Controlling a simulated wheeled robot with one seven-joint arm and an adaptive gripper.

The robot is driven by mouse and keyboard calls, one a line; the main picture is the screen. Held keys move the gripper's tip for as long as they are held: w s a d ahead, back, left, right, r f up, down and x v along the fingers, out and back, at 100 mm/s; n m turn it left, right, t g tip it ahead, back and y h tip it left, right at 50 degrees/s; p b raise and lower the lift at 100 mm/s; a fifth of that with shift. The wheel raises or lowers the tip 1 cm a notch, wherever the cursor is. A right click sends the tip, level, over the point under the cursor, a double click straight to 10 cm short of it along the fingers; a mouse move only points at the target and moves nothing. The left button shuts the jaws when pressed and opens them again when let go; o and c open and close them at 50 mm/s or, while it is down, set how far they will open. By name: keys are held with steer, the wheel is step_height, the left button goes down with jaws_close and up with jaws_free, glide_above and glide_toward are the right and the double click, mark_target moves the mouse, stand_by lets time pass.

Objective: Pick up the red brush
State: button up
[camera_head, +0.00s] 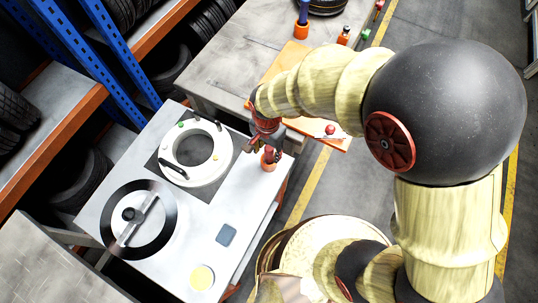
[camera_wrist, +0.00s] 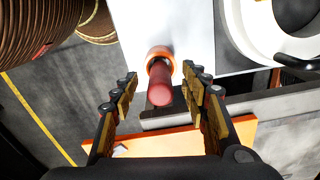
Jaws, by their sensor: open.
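The red brush (camera_wrist: 160,88) stands in an orange ring-shaped holder (camera_wrist: 160,54) on the white work table, its rounded handle end facing the wrist camera. In the head view the red brush (camera_head: 268,156) is at the table's right edge, partly covered by my gripper. My gripper (camera_wrist: 158,76) is open, with one jaw on each side of the handle and visible gaps between. In the head view my gripper (camera_head: 262,143) is directly above and beside the brush. The brush's lower end is hidden in the holder.
A white ring fixture (camera_head: 186,172) and a black disc (camera_head: 128,214) are on the white table (camera_head: 232,205). An orange board (camera_head: 286,58) lies on the grey bench behind, near a blue-handled item (camera_head: 303,14). Tyre racks stand at the left.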

steer(key=f, duration=0.4)
steer(key=shift+w+d+f+b, duration=0.15)
steer(key=shift+w+f+b, duration=0.15)
steer(key=shift+b, duration=0.05)
steer(key=shift+c, duration=0.8)
jaws_close()
